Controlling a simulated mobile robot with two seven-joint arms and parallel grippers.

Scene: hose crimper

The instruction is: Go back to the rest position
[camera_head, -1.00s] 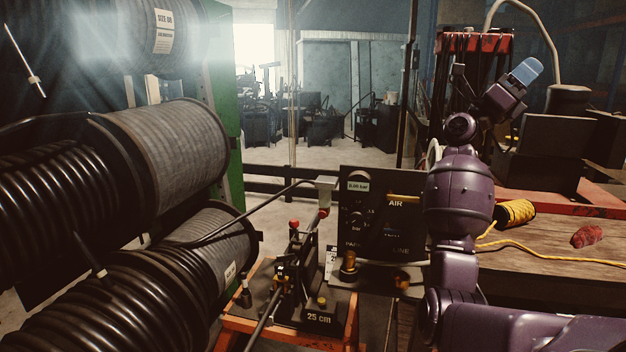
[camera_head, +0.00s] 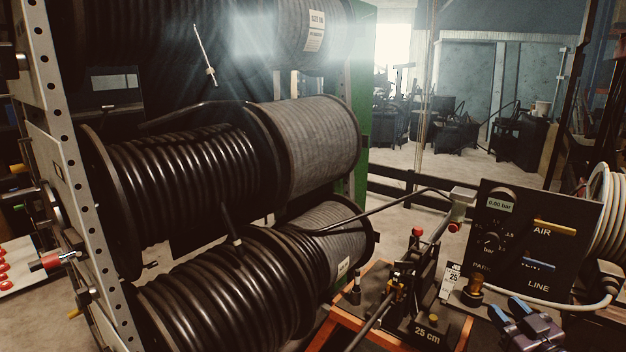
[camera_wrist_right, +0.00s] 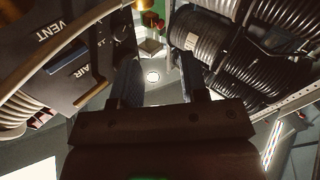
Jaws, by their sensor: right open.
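My right gripper (camera_head: 506,309) is at the lower right edge of the head view, in front of the black air panel (camera_head: 540,240). Its two blue fingers are apart with nothing between them. In the right wrist view the open fingers (camera_wrist_right: 160,76) show with bare floor between them, and the panel lies to their left. Most of my right arm is outside the head view. My left gripper is in neither view.
A rack with large hose reels (camera_head: 185,190) fills the left. A coiled pale hose (camera_head: 608,215) hangs right of the panel. Open floor lies behind.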

